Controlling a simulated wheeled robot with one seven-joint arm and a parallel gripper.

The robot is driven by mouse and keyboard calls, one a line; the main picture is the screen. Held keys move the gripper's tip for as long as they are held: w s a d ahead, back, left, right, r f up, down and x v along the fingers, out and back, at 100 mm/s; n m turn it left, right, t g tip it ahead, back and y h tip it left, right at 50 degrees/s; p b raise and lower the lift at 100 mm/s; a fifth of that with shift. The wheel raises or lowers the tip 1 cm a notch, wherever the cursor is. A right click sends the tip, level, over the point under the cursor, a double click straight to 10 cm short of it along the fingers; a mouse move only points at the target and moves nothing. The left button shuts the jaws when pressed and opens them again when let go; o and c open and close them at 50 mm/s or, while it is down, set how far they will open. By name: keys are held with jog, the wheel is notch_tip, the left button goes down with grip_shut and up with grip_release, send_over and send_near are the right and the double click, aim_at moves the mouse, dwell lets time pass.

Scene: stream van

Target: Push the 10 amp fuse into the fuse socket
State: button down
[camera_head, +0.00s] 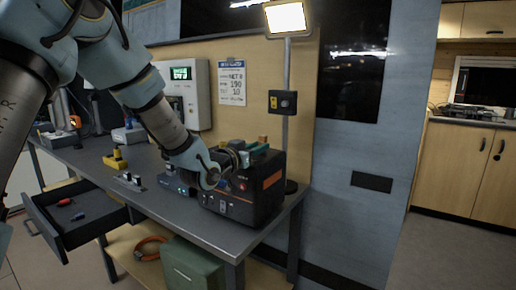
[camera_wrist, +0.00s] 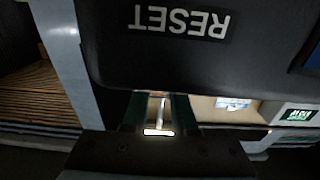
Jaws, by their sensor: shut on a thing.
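My gripper (camera_head: 250,153) is over the top of a black box with orange panels (camera_head: 240,205) at the right end of the bench. A black surface marked RESET, upside down, fills the top of the wrist view (camera_wrist: 180,20), close to the fingertips. The fuse socket cannot be made out; my gripper and wrist hide part of the box.
The grey bench (camera_head: 190,208) holds a small block with upright pieces (camera_head: 130,181) and a yellow object (camera_head: 115,160). An open drawer (camera_head: 75,222) with red and blue items juts out at left. A metal pole (camera_head: 285,120) with a lamp stands behind the box.

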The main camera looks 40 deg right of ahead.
jog(key=shift+f+b, duration=0.5)
jog(key=shift+f, duration=0.05)
jog(key=c, duration=0.8)
grip_release()
jog(key=shift+o, duration=0.9)
jog(key=shift+s, duration=0.1)
jog(key=shift+f, duration=0.1)
jog(key=shift+s, duration=0.1)
jog(key=b+v, duration=0.2)
jog(key=v, duration=0.8)
jog(key=shift+a, duration=0.4)
